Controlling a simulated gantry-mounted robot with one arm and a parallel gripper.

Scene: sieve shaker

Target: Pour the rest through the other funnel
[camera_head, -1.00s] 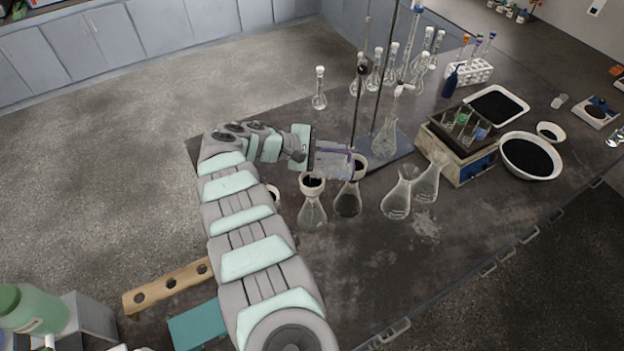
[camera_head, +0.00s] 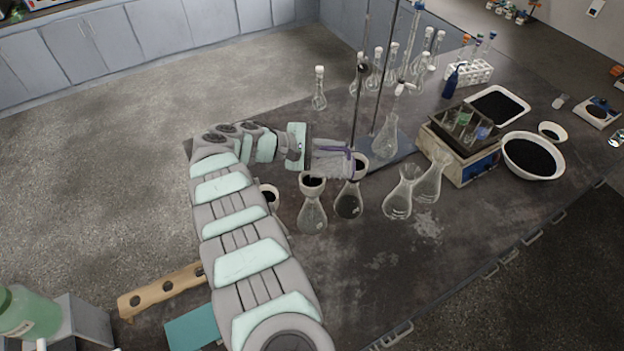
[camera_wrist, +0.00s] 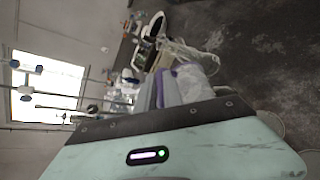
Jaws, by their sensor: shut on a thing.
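My gripper (camera_head: 318,153) is shut on a clear vessel (camera_head: 336,164), which is tilted over with its end close to the right funnel. The right funnel (camera_head: 360,164) sits in the neck of a conical flask (camera_head: 348,203) with dark contents. The left funnel (camera_head: 312,184), dark inside, sits in a second conical flask (camera_head: 312,216), just in front and to the left. In the wrist view my gripper (camera_wrist: 163,88) holds the clear vessel (camera_wrist: 194,82) between its fingers. What is left inside the vessel cannot be made out.
Two empty-looking conical flasks (camera_head: 398,200) stand to the right. Behind are a rod stand and a glass flask (camera_head: 386,138). A shaker-like machine (camera_head: 460,145), a bowl of black material (camera_head: 530,157) and a tray (camera_head: 498,106) are further right. The front bench is mostly clear.

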